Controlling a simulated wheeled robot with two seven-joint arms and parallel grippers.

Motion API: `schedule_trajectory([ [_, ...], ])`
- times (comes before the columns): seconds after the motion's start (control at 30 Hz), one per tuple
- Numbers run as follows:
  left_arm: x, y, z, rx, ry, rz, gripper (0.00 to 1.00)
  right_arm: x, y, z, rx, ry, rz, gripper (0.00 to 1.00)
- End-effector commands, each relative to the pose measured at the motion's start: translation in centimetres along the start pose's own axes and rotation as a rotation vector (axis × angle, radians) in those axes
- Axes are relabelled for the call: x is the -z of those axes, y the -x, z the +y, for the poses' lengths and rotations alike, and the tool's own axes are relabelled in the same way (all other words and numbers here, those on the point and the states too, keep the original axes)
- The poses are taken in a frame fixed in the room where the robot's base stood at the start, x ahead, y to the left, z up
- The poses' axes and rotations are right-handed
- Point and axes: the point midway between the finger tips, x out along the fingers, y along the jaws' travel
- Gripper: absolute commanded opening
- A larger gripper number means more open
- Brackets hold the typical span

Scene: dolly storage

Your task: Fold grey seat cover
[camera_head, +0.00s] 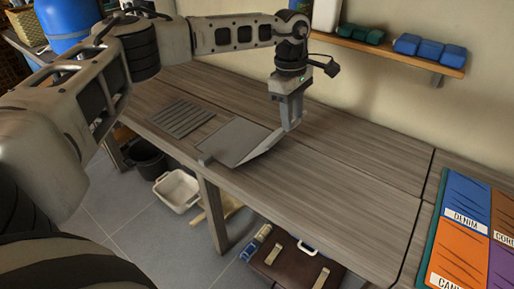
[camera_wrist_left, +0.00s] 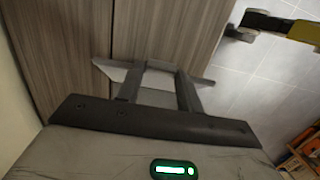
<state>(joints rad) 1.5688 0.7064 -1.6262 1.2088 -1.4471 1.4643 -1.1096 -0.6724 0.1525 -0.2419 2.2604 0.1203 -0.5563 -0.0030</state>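The grey seat cover (camera_head: 236,141) lies on the wooden worktable (camera_head: 350,190), left of its middle. Its right part is raised as a slanted flap that reaches up to my left gripper (camera_head: 292,126). The exact grip is hard to see. My right gripper is not in view.
A grey slatted panel (camera_head: 180,118) lies left of the cover. Labelled colour panels (camera_head: 463,228) lie at the right. A wall shelf (camera_head: 385,46) holds blue and green items. A white bin (camera_head: 177,190) and brown case (camera_head: 296,268) are below. The table right of the cover is clear.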

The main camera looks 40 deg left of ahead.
Motion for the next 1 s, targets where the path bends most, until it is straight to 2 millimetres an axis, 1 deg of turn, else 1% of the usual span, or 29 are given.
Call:
schedule_trajectory([
  [0.03, 0.7, 0.3, -0.1, 0.001, 0.007, -0.02, 0.34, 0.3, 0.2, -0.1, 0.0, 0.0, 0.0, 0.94],
  [0.43, 3.5, 2.0, 0.0, 0.001, 0.006, -0.192, 0.34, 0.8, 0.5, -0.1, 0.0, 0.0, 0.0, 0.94],
  [0.87, 3.9, 2.3, -0.1, 0.002, 0.003, -0.22, 0.34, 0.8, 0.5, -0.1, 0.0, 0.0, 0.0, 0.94],
  [1.0, 4.9, 2.5, 0.0, 0.002, 0.008, -0.262, 0.34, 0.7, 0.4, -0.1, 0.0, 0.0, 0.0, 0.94],
])
